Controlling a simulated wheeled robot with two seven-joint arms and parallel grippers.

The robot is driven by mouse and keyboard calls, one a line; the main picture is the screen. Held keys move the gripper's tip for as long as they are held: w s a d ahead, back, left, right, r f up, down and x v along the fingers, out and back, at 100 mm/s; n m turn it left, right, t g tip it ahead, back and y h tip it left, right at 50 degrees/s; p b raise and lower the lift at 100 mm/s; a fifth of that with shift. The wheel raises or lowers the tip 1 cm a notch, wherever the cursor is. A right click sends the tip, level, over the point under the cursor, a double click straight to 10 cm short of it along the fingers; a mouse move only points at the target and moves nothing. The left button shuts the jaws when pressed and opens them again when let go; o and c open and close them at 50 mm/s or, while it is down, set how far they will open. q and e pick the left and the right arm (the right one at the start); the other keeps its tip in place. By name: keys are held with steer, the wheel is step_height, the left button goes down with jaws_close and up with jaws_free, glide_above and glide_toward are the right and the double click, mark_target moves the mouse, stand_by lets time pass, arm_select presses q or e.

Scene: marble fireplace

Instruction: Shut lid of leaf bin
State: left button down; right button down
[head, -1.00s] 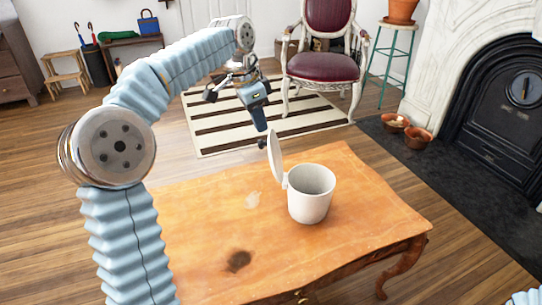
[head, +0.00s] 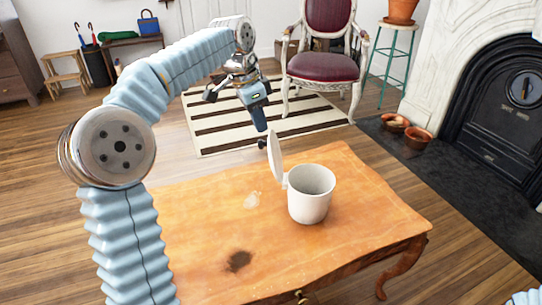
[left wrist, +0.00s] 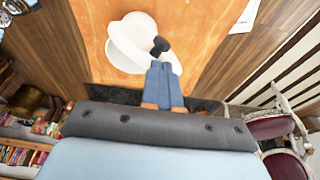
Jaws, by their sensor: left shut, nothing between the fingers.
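The leaf bin (head: 309,205) is a white round pot on the wooden table, its mouth uncovered. Its white lid (head: 276,158) stands raised and nearly upright, hinged at the bin's left rim. My left gripper (head: 262,140) is shut and empty, just left of the lid's upper part, on its outer side. I cannot tell in the head view whether it touches the lid. In the left wrist view the fingertips (left wrist: 160,46) overlap the white lid (left wrist: 143,28), and the bin (left wrist: 122,54) is partly hidden behind it. My right gripper is not in view.
The wooden table (head: 200,225) is otherwise clear, with a dark spot and a pale mark on its top. Behind it are a striped rug (head: 215,130) and a red chair (head: 320,67). A black fireplace (head: 500,100) stands at the right, with terracotta bowls (head: 418,138) on its hearth.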

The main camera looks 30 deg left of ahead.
arm_select(q)
steer(key=shift+f, duration=0.3)
steer(key=shift+f+b, duration=0.35)
steer(key=shift+b, duration=0.15)
steer(key=shift+r+p, duration=0.2)
steer(key=shift+p, duration=0.2)
steer(key=shift+d, duration=0.1)
steer(key=shift+w+d+p, duration=0.35)
steer(key=shift+w+d, duration=0.05)
steer(key=shift+d, duration=0.35)
steer(key=w+d+p, duration=0.2)
steer(key=d, duration=0.4)
steer(key=shift+w, duration=0.4)
